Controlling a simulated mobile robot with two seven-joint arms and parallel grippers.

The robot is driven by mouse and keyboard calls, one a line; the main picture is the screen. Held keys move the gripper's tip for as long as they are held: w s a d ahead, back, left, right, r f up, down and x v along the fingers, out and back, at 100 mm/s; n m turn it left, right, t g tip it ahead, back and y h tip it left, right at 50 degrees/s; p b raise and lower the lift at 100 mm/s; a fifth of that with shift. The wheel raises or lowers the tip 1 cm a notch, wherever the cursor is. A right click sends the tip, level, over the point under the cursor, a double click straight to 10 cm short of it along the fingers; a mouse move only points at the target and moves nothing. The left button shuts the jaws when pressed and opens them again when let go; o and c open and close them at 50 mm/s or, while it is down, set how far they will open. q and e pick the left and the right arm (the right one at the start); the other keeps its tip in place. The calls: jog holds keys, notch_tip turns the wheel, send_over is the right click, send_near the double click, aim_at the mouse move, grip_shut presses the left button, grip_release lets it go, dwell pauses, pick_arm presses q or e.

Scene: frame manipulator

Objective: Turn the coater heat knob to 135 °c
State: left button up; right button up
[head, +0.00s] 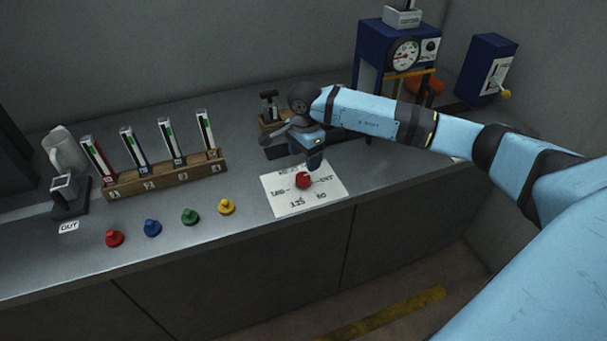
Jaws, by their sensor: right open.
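A red knob (303,181) sits in the middle of a white plate (280,205) on the counter. Printed marks ring the knob; the one at the front looks like 135, but it is small and blurred. I cannot tell which mark the knob points to. My right gripper (315,160) hangs fingers down just above and behind the knob, at the plate's back edge. It is open and appears apart from the knob. The gripper hides part of the print at the back of the plate. My left gripper is not in view.
A blue machine with a round gauge (404,54) stands behind my right arm. A blue box (483,65) with a yellow-tipped lever is at the back right. Left of the plate are yellow (227,207), green (190,216), blue and red pegs, and a wooden rack (165,180).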

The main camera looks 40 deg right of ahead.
aim_at(304, 175)
notch_tip(304, 175, down, 7)
jog(key=shift+f, duration=0.1)
dwell(0.3)
jog(key=c, duration=0.9)
